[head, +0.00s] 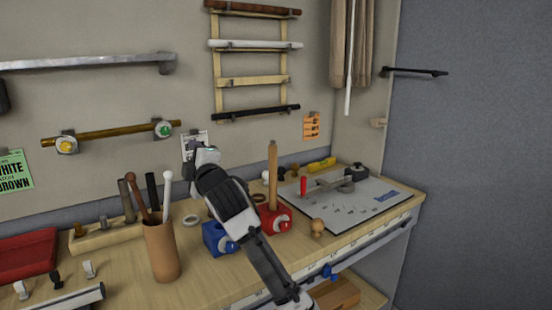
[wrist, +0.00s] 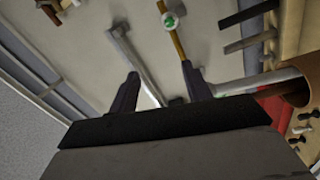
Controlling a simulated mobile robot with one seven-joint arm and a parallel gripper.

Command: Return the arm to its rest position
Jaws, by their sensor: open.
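My arm reaches up from the bottom of the head view, over the front of the workbench (head: 215,262). My gripper (head: 203,156) is at its upper end, raised above the bench top in front of the back wall, with its fingers hard to make out there. In the wrist view my gripper (wrist: 160,72) shows two dark fingers spread apart with nothing between them. The wrist view is tilted, with the wall behind the fingers. The arm hides part of the bench behind it.
A brown cup of tools (head: 161,252), a blue block (head: 213,238) and a red block (head: 274,219) with an upright wooden rod stand near the arm. A white board (head: 360,207) lies at right. A red tray (head: 27,254) is at left. A rack of bars (head: 253,82) hangs on the wall.

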